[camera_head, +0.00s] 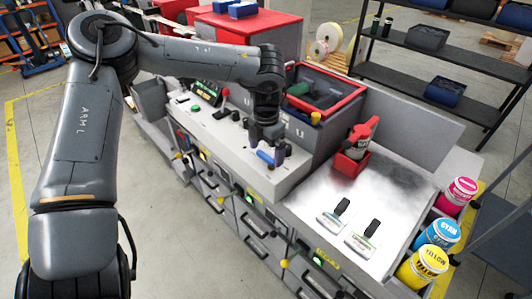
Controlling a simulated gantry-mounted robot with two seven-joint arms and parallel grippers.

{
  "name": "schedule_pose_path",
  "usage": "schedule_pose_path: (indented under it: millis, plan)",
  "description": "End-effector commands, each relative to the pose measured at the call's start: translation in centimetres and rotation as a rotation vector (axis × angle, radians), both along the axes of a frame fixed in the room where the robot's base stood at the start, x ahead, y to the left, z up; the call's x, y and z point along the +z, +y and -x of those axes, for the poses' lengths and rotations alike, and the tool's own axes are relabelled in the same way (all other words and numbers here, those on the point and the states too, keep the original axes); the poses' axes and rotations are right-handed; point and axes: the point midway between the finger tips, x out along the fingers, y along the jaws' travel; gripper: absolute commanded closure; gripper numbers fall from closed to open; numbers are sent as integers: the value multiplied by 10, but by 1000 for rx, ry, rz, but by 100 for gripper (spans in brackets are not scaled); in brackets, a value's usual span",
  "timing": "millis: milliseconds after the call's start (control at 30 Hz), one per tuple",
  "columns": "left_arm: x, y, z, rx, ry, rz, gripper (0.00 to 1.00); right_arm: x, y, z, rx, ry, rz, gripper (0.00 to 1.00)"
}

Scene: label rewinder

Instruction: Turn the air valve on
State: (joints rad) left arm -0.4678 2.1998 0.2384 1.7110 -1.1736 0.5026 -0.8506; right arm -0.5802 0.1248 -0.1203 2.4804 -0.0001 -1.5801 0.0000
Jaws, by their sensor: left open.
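The air valve looks to be the small blue lever (265,157) near the right end of the light-grey console (290,181). My left arm comes in from the left and reaches over the machine. My left gripper (268,145) points down at the console, right by the blue lever. It is open. At this size I cannot tell whether its fingers touch the lever or stand around it. The gripper and wrist hide part of the console behind them. My right gripper is not in view.
A red-handled lever (224,95) and a green button (196,108) sit farther left on the console. A red-rimmed bin (345,87) stands behind. A metal worktop (315,190) with two scrapers lies to the right, with ink cans (422,266) at its edge.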

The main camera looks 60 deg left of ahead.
Motion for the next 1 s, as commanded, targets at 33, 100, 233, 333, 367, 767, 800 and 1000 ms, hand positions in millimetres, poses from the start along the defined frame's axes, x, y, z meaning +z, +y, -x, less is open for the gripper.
schedule_pose_path:
  millis: [33, 100, 233, 333, 367, 767, 800, 1000]
  plan:
    - [-5, 0, 0, 0, 2, 1, 0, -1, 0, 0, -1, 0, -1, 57]
    - [-9, 0, 1, 1, 2, 1, 0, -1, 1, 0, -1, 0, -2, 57]
    - [-12, 0, 0, 1, 1, 1, 0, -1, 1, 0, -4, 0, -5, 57]
    - [-13, 0, 0, 1, 0, 1, 0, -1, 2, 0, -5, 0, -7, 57]
    - [-13, 0, 0, 1, 0, 1, 0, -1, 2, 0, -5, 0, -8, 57]
    - [-12, 0, 0, 0, 0, 1, 43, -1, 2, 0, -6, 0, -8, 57]
    - [-12, 0, 0, 0, 0, 1, 49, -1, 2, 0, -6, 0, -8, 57]
    - [-12, 0, 1, 11, 1, 1, 50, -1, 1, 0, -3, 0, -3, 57]
